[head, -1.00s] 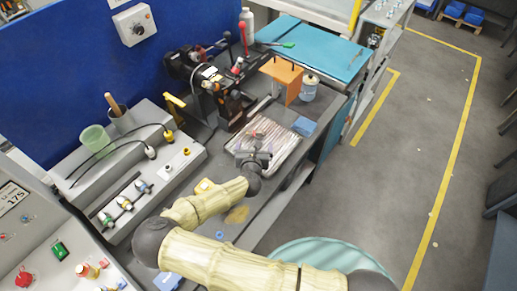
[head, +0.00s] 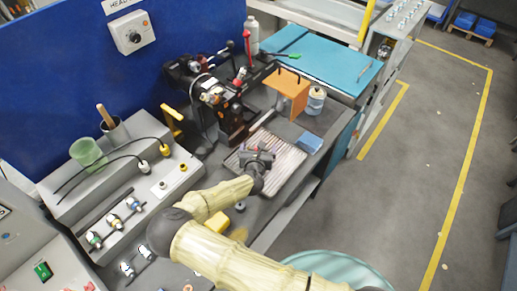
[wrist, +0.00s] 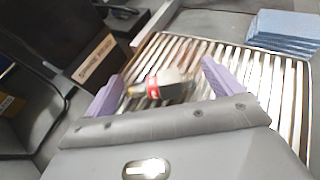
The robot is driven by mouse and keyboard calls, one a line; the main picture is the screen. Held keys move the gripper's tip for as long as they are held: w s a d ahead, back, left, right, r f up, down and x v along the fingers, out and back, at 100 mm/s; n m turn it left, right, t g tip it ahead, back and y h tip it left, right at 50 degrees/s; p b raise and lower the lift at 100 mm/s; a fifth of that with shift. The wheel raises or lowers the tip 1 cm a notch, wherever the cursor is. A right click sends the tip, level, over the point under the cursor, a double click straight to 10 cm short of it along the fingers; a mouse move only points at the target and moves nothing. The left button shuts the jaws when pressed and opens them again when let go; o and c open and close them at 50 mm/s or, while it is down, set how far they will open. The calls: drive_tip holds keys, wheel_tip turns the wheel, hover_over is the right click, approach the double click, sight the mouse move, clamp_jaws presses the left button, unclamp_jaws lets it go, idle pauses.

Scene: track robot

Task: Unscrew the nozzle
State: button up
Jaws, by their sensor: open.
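A small grey cylindrical part with a red band and a dark end (wrist: 160,86), likely the nozzle, shows in the wrist view over a ribbed metal tray (wrist: 292,100). It lies crosswise between the two purple fingers of my gripper (wrist: 162,78), which is open. I cannot tell whether it touches a finger or the tray. In the head view my gripper (head: 259,158) is low over the ribbed tray (head: 288,168) on the grey bench. There it mostly hides the part.
A blue stack of cloths (head: 309,142) lies right of the tray. A dark machine (head: 232,122) stands close behind left. A grey console (head: 160,185) is at left. The floor at right is open.

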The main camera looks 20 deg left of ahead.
drive_tip(key=shift+d, duration=0.15)
drive_tip(key=c, duration=1.1)
drive_tip(key=shift+d, duration=0.1)
drive_tip(key=shift+s+d, duration=0.25)
drive_tip(key=shift+c, duration=0.4)
